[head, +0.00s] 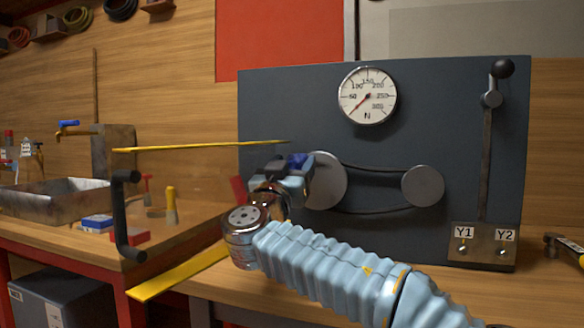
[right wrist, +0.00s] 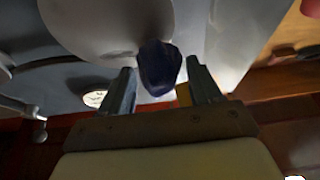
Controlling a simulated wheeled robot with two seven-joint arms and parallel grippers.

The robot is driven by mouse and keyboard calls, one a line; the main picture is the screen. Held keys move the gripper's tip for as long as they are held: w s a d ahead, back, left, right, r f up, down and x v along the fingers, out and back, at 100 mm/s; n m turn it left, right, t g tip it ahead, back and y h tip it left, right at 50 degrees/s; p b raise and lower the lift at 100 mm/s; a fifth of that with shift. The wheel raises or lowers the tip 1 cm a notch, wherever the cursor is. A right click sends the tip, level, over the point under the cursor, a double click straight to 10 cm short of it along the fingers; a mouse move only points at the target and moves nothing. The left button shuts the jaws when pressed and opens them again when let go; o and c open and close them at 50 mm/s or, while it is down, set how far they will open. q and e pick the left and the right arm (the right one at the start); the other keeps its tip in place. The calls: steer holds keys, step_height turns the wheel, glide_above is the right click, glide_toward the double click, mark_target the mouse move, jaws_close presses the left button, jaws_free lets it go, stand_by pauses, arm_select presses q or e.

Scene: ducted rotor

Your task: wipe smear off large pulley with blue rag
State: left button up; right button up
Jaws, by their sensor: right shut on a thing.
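The large pulley (head: 329,182) is a plain grey disc on the dark upright panel, joined by a belt to a smaller pulley (head: 423,186). My right gripper (head: 292,172) is at the left edge of the large pulley, shut on the dark blue rag (head: 298,160). In the right wrist view the rag (right wrist: 158,68) is bunched between the fingers and overlaps the edge of the pale large pulley (right wrist: 100,22). I cannot tell whether it touches the face. My left gripper is not in view.
The panel (head: 285,110) carries a round gauge (head: 367,96), a lever (head: 488,140) and a Y1/Y2 plate (head: 483,247). A metal basin (head: 50,203) and a black handle (head: 125,215) are left. A hammer (head: 562,246) lies at right.

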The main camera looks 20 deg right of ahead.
steer(key=shift+w+d, duration=0.3)
steer(key=shift+w, duration=0.1)
